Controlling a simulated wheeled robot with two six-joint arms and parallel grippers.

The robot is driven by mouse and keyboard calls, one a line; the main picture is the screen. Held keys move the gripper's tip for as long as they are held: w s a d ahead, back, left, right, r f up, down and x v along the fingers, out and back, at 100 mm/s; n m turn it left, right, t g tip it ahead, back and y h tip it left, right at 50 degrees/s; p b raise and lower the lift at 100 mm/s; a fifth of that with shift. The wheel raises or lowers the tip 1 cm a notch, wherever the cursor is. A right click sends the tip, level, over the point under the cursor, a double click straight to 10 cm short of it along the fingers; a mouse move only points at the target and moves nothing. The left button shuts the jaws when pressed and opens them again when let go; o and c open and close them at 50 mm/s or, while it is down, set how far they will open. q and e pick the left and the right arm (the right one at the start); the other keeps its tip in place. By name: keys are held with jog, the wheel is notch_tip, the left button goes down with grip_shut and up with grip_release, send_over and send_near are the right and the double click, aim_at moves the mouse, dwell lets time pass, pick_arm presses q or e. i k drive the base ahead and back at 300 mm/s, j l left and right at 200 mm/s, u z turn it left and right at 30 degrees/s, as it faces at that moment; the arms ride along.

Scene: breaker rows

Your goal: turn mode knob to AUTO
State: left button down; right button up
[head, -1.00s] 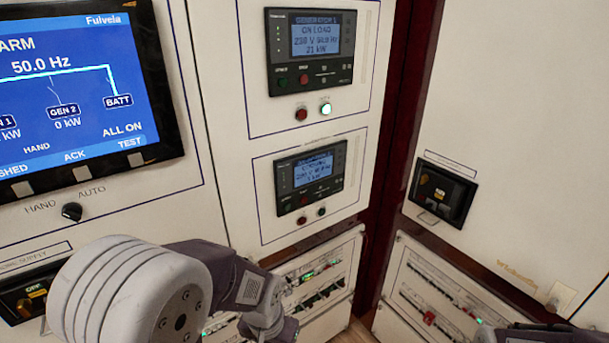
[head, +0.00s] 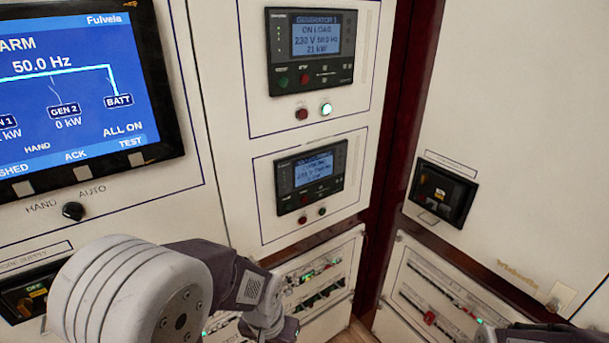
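The mode knob (head: 73,211) is a small black rotary knob on the white panel at the left, below the large blue screen (head: 70,95).
Two generator controllers (head: 311,50) (head: 311,177) with small buttons and lamps are on the middle panel. Breaker rows (head: 318,285) lie below them. A black breaker switch (head: 442,192) is on the right panel, and another (head: 25,298) at the lower left beside my arm. The space before the knob is clear.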

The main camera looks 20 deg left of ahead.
aim_at(74, 211)
jog(key=u, duration=2.2)
